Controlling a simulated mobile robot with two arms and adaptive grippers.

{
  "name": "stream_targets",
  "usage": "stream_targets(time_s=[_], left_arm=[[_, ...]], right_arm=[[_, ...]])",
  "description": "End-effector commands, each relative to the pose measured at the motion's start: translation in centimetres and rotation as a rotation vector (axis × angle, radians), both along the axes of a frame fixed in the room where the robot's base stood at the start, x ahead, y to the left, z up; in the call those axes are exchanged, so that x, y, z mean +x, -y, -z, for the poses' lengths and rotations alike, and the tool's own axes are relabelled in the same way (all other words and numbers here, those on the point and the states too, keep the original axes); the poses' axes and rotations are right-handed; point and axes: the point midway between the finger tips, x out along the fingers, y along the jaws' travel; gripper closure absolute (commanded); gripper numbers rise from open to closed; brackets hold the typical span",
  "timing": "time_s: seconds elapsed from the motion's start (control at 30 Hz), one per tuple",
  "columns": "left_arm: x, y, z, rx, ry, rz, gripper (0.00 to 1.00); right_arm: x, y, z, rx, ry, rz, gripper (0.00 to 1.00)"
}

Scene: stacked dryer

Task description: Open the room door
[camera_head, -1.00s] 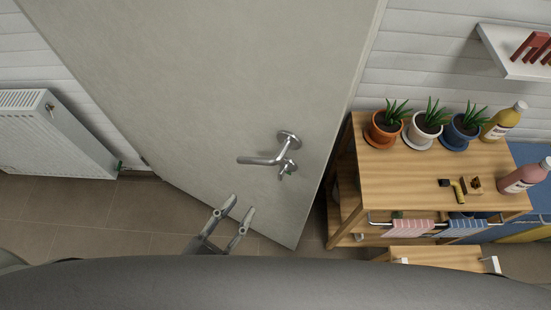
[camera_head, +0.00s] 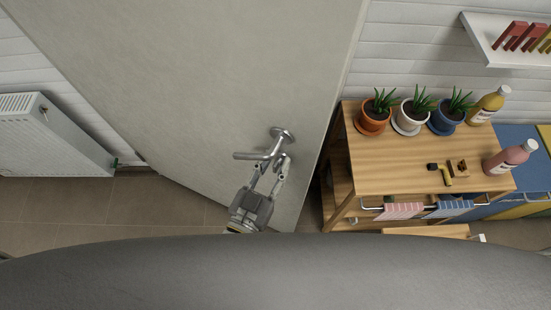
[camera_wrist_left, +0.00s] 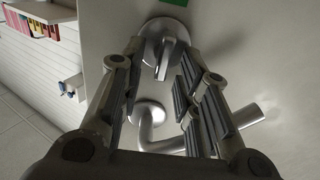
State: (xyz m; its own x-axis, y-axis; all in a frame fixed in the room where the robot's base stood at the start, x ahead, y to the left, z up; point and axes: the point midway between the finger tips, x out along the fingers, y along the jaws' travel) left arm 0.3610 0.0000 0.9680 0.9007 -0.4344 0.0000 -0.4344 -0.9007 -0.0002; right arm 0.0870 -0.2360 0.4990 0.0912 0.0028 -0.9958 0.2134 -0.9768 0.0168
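The grey room door (camera_head: 200,80) fills the upper middle of the head view. Its silver lever handle (camera_head: 257,155) points left, with a smaller lock fitting beneath it. My left gripper (camera_head: 270,175) is in front of the door, just below the lever, its two fingers spread. In the left wrist view the fingers (camera_wrist_left: 163,68) are apart. The round lock fitting (camera_wrist_left: 166,42) shows between and beyond the fingertips, and the lever (camera_wrist_left: 245,118) passes behind the right finger. I cannot tell whether a finger touches the metal. My right gripper is not in view.
A wooden cart (camera_head: 400,165) with potted plants, bottles and hanging towels stands close to the door's right edge. A white radiator (camera_head: 50,140) is at the left. A white shelf (camera_head: 505,45) is at upper right. Tiled floor (camera_head: 110,210) is clear at lower left.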

Motion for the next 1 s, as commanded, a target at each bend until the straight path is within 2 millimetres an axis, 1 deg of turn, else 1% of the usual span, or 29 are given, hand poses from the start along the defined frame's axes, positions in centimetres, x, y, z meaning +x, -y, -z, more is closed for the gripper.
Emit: stream_targets(time_s=[0.1,0.4,0.63,0.9,1.0], left_arm=[[0.69,0.36,-0.08,0.0,0.001,0.0,0.7],[0.82,0.42,0.02,0.0,0.0,0.0,0.7],[0.81,0.4,0.01,0.0,0.0,0.0,0.99],[0.83,0.39,0.01,0.001,0.0,0.0,1.0],[1.34,0.39,-0.02,0.011,0.007,0.0,1.0]], right_arm=[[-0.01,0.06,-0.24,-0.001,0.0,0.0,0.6],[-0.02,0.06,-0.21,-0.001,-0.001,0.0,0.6],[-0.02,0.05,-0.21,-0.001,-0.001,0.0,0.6],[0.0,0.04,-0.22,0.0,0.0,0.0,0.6],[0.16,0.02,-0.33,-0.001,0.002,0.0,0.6]])
